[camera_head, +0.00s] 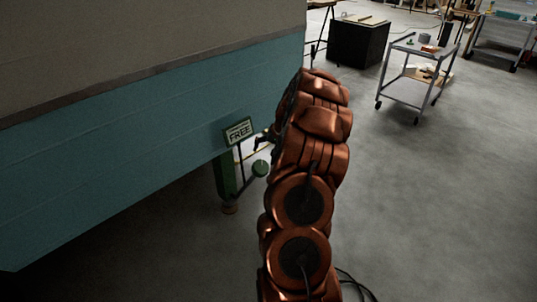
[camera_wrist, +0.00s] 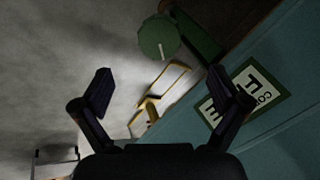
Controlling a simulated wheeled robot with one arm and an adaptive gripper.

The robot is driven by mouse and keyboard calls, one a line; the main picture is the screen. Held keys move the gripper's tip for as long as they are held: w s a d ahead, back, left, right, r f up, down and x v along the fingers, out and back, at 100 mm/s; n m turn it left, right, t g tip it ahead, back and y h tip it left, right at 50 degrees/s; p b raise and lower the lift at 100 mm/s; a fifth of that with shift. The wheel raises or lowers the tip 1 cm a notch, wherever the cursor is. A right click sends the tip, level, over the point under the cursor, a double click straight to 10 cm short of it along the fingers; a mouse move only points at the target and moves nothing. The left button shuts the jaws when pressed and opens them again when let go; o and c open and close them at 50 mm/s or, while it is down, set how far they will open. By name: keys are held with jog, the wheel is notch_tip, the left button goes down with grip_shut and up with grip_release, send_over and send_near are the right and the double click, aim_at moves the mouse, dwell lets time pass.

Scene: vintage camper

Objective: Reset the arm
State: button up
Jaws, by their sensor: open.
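My copper-coloured arm (camera_head: 312,150) reaches forward beside the teal side of the camper in the head view. My gripper (camera_wrist: 163,88) is open and empty in the wrist view, its two dark fingers spread apart. In the head view the gripper is mostly hidden behind my arm; a small dark part shows near the sign. Between the fingers, farther off, a yellow frame-like thing (camera_wrist: 172,82) shows on the floor side. No finger is seen touching anything.
The teal camper wall (camera_head: 150,125) is close on the left. A sign reading FREE (camera_head: 239,131) and a green post with a round knob (camera_head: 260,168) are next to the arm. A wheeled cart (camera_head: 418,72) and black box (camera_head: 360,43) stand farther back.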

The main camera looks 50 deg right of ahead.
dwell(0.4)
jog(key=s+a+r+n+g+y, duration=0.1)
jog(key=s+a+r+n+g, duration=0.3)
jog(key=a, duration=1.1)
jog(key=a+r+n+t+y, duration=0.15)
jog(key=a+r, duration=0.45)
jog(key=a, duration=0.9)
jog(key=s+a+r+n+g+h, duration=0.15)
jog(key=s+a, duration=0.35)
jog(key=s, duration=0.5)
jog(key=s+a+n+g, duration=0.2)
jog(key=s+a, duration=0.2)
jog(key=s, duration=0.6)
jog(key=s+a+r+n+g+h, duration=0.1)
jog(key=s+a+n+g, duration=0.1)
jog(key=s+a, duration=0.5)
jog(key=s+d+r+p, duration=0.1)
jog(key=r+p, duration=1.1)
jog(key=r, duration=0.1)
jog(key=s+d+r+t+p, duration=0.1)
jog(key=s+r+p, duration=0.1)
jog(key=r+p, duration=1.1)
jog(key=shift+d+r+t, duration=0.2)
jog(key=shift+r+t, duration=0.1)
jog(key=shift+r, duration=0.2)
